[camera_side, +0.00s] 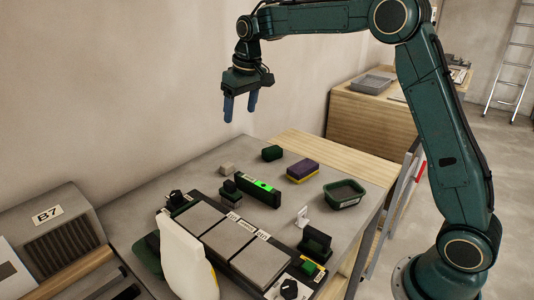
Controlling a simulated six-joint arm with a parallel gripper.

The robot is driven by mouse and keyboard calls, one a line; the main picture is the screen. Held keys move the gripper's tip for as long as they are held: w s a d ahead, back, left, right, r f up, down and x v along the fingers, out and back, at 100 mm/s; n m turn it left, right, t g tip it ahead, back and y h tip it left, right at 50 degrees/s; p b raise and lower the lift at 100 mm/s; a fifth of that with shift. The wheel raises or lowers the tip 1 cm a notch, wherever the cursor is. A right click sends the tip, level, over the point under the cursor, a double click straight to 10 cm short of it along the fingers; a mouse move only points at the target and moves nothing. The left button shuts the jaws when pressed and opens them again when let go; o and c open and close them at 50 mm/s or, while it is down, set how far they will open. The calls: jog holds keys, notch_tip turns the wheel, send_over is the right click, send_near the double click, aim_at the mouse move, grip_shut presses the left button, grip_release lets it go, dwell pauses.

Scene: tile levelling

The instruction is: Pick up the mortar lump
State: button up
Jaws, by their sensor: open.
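A small grey-beige lump (227,168), which looks like the mortar lump, lies on the grey table top near its back edge. My gripper (240,106) hangs above the table's back edge with its two blue fingers pointing down and apart. It is open and empty, well above the lump and clear of it.
A dark green block (272,153), a purple and yellow sponge (302,171) and a green tray (344,193) stand to the lump's right. A level with a green light (258,190) stands close in front, behind a row of grey tiles (228,238). A white object (188,265) stands in front.

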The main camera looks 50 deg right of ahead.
jog(key=w+d+f, duration=0.2)
jog(key=w+f, duration=0.5)
jog(key=f, duration=0.1)
jog(key=shift+w+f+g, duration=0.15)
jog(key=shift+f+g, duration=0.1)
jog(key=shift+g, duration=0.15)
send_over(228, 165)
jog(key=shift+s+f, duration=0.15)
jog(key=shift+f, duration=2)
jog(key=shift+s+f, duration=0.1)
jog(key=shift+f, duration=2)
jog(key=shift+w+f, duration=0.2)
jog(key=shift+f, duration=1.1)
jog(key=shift+w+f, duration=0.15)
jog(key=shift+f, duration=1.1)
jog(key=c, duration=1.1)
